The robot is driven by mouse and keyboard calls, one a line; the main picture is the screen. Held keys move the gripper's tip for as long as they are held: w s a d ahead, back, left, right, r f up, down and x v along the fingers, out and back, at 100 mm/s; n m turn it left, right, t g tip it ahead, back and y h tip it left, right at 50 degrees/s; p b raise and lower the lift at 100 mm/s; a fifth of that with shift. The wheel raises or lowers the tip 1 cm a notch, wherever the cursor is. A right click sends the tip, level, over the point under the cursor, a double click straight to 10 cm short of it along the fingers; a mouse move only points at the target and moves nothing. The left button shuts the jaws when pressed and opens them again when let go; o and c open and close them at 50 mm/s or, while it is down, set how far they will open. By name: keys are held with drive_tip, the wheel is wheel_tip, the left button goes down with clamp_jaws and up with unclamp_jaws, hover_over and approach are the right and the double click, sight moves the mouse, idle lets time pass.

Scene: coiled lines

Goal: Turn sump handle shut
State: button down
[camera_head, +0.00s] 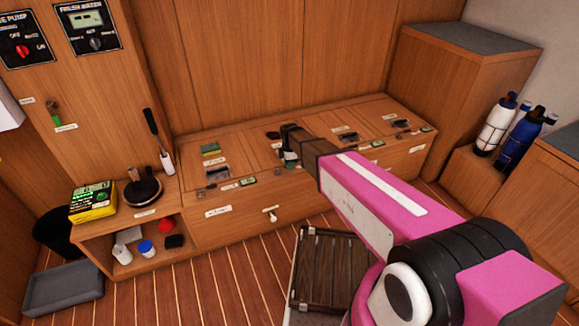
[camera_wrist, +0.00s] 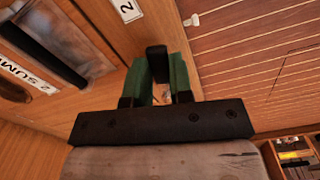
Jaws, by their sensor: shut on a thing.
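The sump handle (camera_wrist: 157,59) shows in the wrist view as a short black bar beside a white label marked 2. My gripper (camera_wrist: 159,78) has its green finger pads on either side of this bar and is shut on it. In the head view my gripper (camera_head: 289,158) is at the front edge of the wooden bench (camera_head: 235,152), near its middle. There the gripper hides the handle, so its turn angle cannot be told. A sump label (camera_wrist: 30,73), partly cut off, lies by a dark recess at the left of the wrist view.
More hatches with small labels run along the bench top, with a white hook (camera_head: 270,213) on its front. A yellow-green box (camera_head: 93,202) and a black round pan (camera_head: 143,191) stand at left. A dark slatted crate (camera_head: 328,268) sits on the floor below my arm.

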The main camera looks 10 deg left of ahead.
drive_tip(key=shift+w+a+n, duration=0.3)
drive_tip(key=shift+w+n, duration=0.3)
drive_tip(key=shift+n, duration=0.7)
drive_tip(key=c, duration=1)
unclamp_jaws()
drive_tip(key=shift+r, duration=0.1)
wheel_tip(320, 180, up, 11)
drive_tip(key=shift+f, duration=0.2)
